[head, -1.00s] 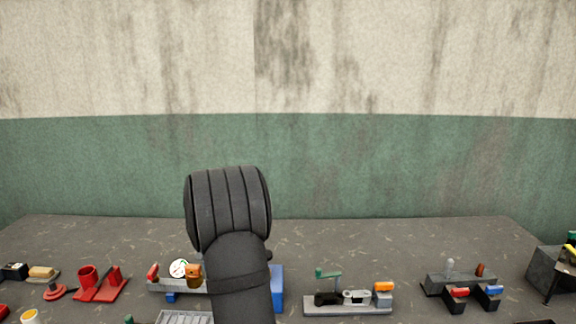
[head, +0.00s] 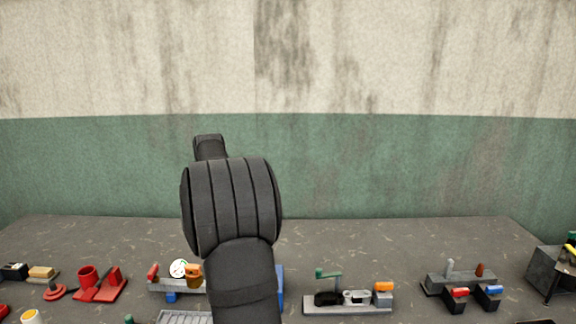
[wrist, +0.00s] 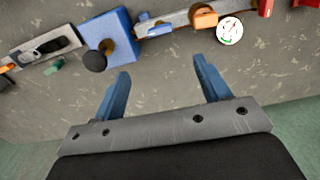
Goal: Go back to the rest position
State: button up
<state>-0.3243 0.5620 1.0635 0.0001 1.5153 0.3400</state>
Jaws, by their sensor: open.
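My gripper (wrist: 160,88) shows in the wrist view with its two blue fingers spread apart and nothing between them. Below it in that view is bare grey tabletop, with a blue block (wrist: 110,40) carrying a dark round knob beyond the left finger. In the head view my dark arm rises in front of the table and covers part of the things behind it. My gripper itself does not show in the head view.
The grey table (head: 350,240) holds a grey fixture with a green handle (head: 348,298), a fixture with red and blue ends (head: 462,285), red parts (head: 98,283) and a white dial (head: 179,268). A green and cream wall stands behind. The table's back strip is clear.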

notch_tip(320, 180, down, 15)
jog(key=shift+f, duration=0.4)
jog(key=n, duration=0.8)
jog(key=shift+n, duration=0.4)
jog(key=n, duration=0.4)
jog(key=shift+n, duration=2.2)
